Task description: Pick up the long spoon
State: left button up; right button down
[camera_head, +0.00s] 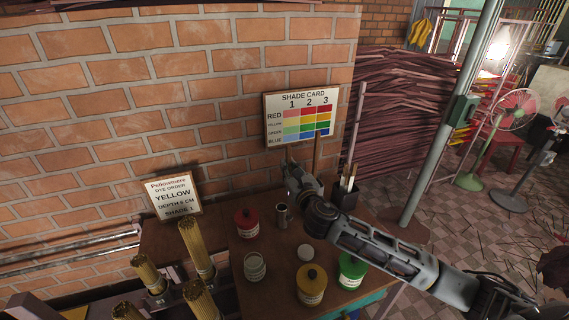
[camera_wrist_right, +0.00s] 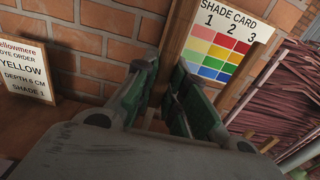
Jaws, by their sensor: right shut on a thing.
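My right gripper (camera_head: 291,168) is in front of the shade card's lower left, above a small grey metal cylinder (camera_head: 283,216) on the table. In the right wrist view its two green-grey fingers (camera_wrist_right: 167,68) stand close together, shut on a slim thing, which I take for the long spoon. The spoon is not clearly visible; the fingers and the brown wood behind hide its outline. A dark holder (camera_head: 346,197) with upright sticks stands right of the gripper. My left gripper is not in view.
The shade card (camera_head: 301,117) stands close behind the gripper, by the brick wall. Red (camera_head: 247,223), yellow (camera_head: 311,284) and green (camera_head: 352,271) jars and a clear glass jar (camera_head: 255,266) stand on the table. An order sign (camera_head: 173,197) and incense bundles (camera_head: 197,247) are at left.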

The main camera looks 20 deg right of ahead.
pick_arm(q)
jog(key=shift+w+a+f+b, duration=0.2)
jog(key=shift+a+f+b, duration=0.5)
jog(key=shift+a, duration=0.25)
pick_arm(e)
jog(key=s, duration=1.1)
jog(key=shift+d, duration=0.2)
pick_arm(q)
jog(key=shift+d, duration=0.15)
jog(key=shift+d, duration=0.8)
pick_arm(e)
jog(key=shift+r, duration=0.1)
